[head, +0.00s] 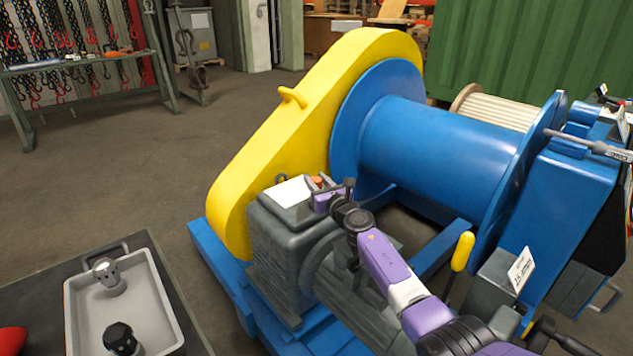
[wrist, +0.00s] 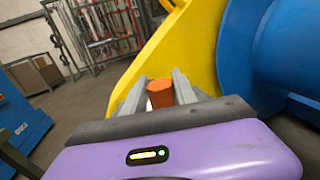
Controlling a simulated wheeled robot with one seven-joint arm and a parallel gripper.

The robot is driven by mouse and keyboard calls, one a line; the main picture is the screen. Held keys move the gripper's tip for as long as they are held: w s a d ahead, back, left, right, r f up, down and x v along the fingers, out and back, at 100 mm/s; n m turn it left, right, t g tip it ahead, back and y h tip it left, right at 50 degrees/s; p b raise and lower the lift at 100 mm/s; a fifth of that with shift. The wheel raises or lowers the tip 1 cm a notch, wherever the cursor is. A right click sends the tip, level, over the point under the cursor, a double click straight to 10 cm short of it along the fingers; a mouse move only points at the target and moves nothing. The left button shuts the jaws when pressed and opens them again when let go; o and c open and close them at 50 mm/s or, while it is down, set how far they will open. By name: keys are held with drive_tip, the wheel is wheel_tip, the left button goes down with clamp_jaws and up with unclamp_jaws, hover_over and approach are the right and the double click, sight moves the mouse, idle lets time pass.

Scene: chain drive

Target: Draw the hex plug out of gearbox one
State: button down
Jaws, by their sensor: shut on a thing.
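The grey gearbox (head: 285,240) stands against the yellow chain guard, with a white label on its top. My gripper (head: 322,187) is at the top of the gearbox. It is shut on an orange plug (wrist: 160,93), which shows between the two grey fingers in the wrist view. I take this for the hex plug; its hex shape cannot be made out. A bit of its orange top (head: 316,181) shows in the head view. My gripper hides its lower part, so I cannot tell whether it still sits in the gearbox.
The yellow chain guard (head: 300,105) and blue drum (head: 430,140) rise close behind my gripper. A grey tray (head: 75,305) on a dark table at lower left holds a silver fitting (head: 106,272) and a black fitting (head: 121,338). A yellow-handled lever (head: 462,252) stands beside my arm.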

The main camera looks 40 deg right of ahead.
drive_tip(key=shift+r+p, duration=3.4)
drive_tip(key=shift+r, duration=0.15)
